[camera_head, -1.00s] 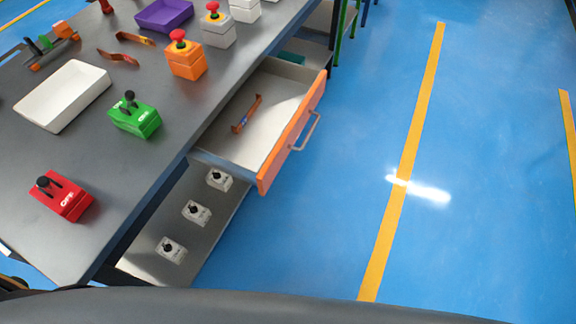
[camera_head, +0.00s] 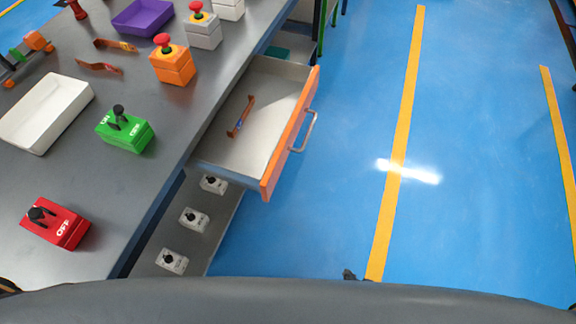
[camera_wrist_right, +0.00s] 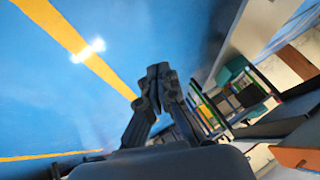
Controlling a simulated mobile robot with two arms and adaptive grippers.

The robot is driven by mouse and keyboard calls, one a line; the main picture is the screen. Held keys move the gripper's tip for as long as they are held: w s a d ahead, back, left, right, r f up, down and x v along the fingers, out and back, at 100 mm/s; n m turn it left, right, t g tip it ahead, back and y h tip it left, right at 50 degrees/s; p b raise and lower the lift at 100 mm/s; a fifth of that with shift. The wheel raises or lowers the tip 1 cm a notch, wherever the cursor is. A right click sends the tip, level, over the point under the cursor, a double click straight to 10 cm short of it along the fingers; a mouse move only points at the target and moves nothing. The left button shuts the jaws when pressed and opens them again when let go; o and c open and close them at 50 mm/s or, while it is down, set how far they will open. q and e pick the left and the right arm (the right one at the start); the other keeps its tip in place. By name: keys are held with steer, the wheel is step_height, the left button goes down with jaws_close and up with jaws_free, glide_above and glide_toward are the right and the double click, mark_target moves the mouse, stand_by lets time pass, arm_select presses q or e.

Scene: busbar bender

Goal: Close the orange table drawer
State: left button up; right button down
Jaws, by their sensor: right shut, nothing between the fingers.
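The orange-fronted table drawer (camera_head: 291,135) stands pulled out from the right side of the grey table in the head view. Its metal handle (camera_head: 307,132) faces the blue floor. A copper-coloured bent strip (camera_head: 241,116) lies inside the drawer. My right gripper (camera_head: 349,273) shows only as a small dark tip at the lower edge of the head view, to the right of and below the drawer, apart from it. In the right wrist view my right gripper (camera_wrist_right: 158,74) is shut and empty. My left gripper is not in view.
The table (camera_head: 135,180) carries a white tray (camera_head: 45,112), a green switch box (camera_head: 125,130), a red switch box (camera_head: 55,225), an orange button box (camera_head: 172,63) and a purple tray (camera_head: 150,16). Several small white switches sit on the lower shelf (camera_head: 215,215). The floor (camera_head: 330,200) beside the drawer is clear.

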steer(key=w+a+r+m+t+y, duration=0.1)
steer(key=w+a+r+m+t, duration=0.15)
steer(key=r, duration=0.25)
steer(key=w+a+r+m+t+y, duration=0.1)
steer(key=w+a+r, duration=0.1)
steer(key=w+r, duration=0.3)
steer(key=m+t+y, duration=0.4)
steer(key=m+t, duration=0.1)
steer(key=m, duration=0.1)
glide_toward(283, 158)
steer(key=s+d, duration=0.5)
steer(key=d, duration=0.1)
steer(key=x, duration=0.4)
steer(key=a+p+x, duration=0.1)
steer(key=x, duration=0.3)
steer(key=s+a+x, duration=0.1)
steer(key=x, duration=0.3)
steer(key=shift+w+a, duration=0.25)
steer(key=shift+a, duration=0.3)
steer(key=shift+a+p, duration=0.15)
steer(key=shift+p, duration=0.15)
